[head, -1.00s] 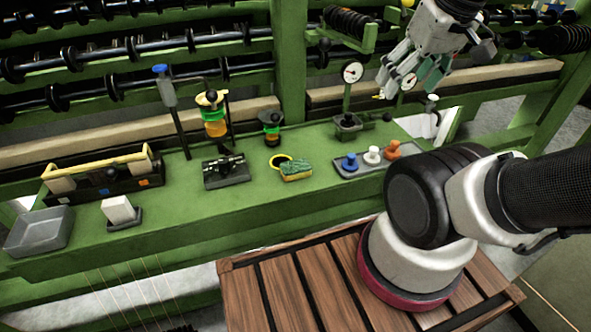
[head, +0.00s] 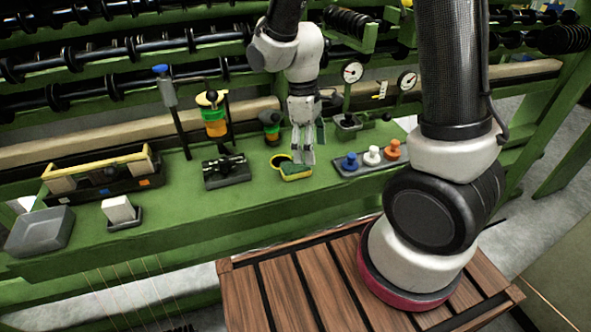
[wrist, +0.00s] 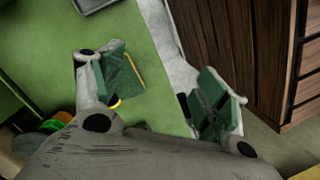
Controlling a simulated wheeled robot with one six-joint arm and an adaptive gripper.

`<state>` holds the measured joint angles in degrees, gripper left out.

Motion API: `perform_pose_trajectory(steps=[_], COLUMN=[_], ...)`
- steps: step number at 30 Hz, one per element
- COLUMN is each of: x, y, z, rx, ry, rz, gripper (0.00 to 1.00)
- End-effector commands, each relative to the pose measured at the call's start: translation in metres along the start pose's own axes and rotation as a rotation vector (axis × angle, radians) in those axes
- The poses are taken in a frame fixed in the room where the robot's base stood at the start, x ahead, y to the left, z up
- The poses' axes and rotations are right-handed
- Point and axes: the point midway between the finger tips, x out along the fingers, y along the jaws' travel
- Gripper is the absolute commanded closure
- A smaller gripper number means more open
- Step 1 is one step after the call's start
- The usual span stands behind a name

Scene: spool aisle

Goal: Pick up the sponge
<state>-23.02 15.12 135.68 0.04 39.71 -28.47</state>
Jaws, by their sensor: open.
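The sponge (head: 294,174) is green on top with a yellow side and lies on the green bench beside a yellow ring (head: 281,160). In the wrist view the sponge (wrist: 127,72) shows beside my left finger, which partly covers it. My gripper (head: 303,160) points down with its fingertips just above or at the sponge; I cannot tell whether they touch it. In the wrist view my gripper (wrist: 158,90) is open, its fingers wide apart with bare bench between them.
A tray with blue, white and orange knobs (head: 372,158) stands to the right. A black fixture (head: 226,170) stands to the left, and a small dark-based device (head: 270,125) behind. A dial gauge (head: 351,72) rises at the back right. The bench in front is clear.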

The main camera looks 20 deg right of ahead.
Motion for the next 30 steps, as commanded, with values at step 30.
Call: perform_pose_trajectory(steps=[30], x=[0.097], y=[0.042], z=[-0.081], rx=[-0.672], ry=[0.123], rz=[0.136], gripper=[0.26])
